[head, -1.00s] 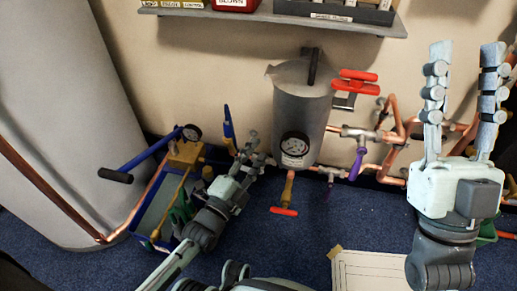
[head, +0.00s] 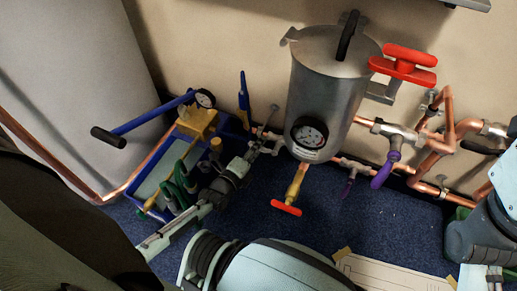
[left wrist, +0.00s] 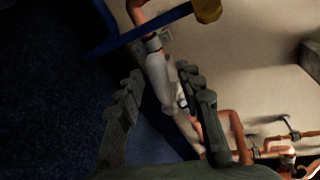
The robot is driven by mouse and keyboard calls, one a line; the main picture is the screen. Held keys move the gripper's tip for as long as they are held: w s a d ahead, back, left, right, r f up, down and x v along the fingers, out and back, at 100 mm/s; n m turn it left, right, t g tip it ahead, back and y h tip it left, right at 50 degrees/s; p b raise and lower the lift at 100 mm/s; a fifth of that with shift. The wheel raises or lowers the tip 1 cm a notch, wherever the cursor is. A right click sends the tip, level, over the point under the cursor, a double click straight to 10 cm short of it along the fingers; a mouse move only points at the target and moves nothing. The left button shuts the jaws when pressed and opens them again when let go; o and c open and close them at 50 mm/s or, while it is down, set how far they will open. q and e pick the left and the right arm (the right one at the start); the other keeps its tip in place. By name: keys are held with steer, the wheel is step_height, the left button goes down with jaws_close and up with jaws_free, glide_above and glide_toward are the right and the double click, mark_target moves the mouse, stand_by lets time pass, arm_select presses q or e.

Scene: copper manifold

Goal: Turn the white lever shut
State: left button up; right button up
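The white lever (left wrist: 166,82) shows in the left wrist view as a pale piece along a copper pipe, between my finger tips. My left gripper (left wrist: 160,76) is open, with one finger on each side of it; I cannot tell whether either touches. In the head view my left gripper (head: 267,140) reaches to the pipework left of the steel tank (head: 318,95). There the white lever is not clearly visible around my gripper. Of my right arm, only part shows at the right edge of the head view; its fingers are out of frame.
A blue tray (head: 150,203) with a brass pump block (head: 197,124) stands left of my left gripper. A red-handled yellow valve (head: 294,188) is below the tank. Purple levers (head: 386,168) and copper pipes (head: 438,140) are at right.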

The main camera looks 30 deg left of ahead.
arm_select(q)
steer(key=shift+w, duration=0.2)
steer(key=shift+c, duration=0.4)
jaws_close()
